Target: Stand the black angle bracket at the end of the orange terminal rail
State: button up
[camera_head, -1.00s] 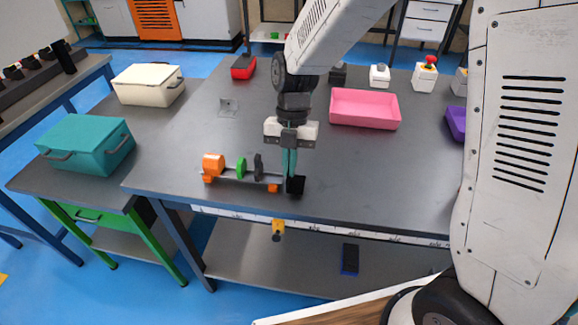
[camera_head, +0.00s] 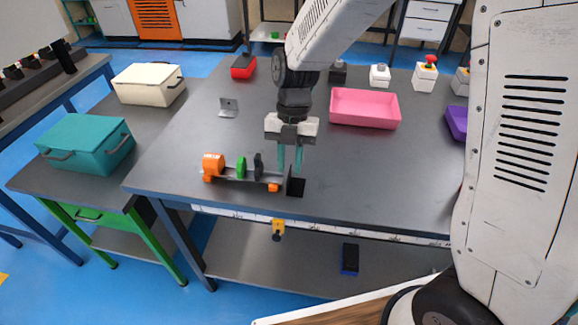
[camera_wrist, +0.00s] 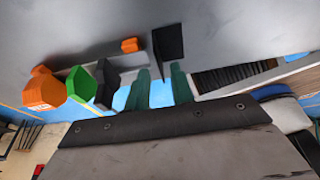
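The black angle bracket (camera_head: 296,187) stands on the grey table at the right end of the terminal rail (camera_head: 236,179), one leg flat and one upright. The bracket also shows in the wrist view (camera_wrist: 168,42), by the small orange end piece (camera_wrist: 129,45). The rail carries an orange block (camera_head: 212,165), a green piece (camera_head: 241,167) and a dark grey piece (camera_head: 258,165). I cannot tell whether the bracket touches the rail. My gripper (camera_head: 290,172) is open and empty, its teal fingers apart just above and behind the bracket; they also show in the wrist view (camera_wrist: 160,72).
A grey metal bracket (camera_head: 229,107) lies farther back on the table. A pink tray (camera_head: 365,109) stands back right, a red box (camera_head: 243,68) at the back. A purple bin (camera_head: 456,122) is at the right. The table right of the black bracket is clear.

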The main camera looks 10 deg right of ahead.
jog(key=v, duration=1)
jog(key=shift+r, duration=0.25)
jog(key=s+d+r+m+t, duration=0.2)
jog(key=s+d+r+m, duration=0.65)
jog(key=s+m, duration=0.55)
jog(key=s+d+m+t, duration=0.1)
jog(key=s+d+m, duration=0.2)
jog(key=s+m, duration=0.2)
jog(key=s+d+f+m+t+h, duration=0.1)
jog(key=s+d+m, duration=0.2)
jog(key=m, duration=0.9)
jog(key=shift+s+f+m+t, duration=0.25)
jog(key=shift+s+m+t, duration=0.05)
jog(key=shift+s, duration=0.7)
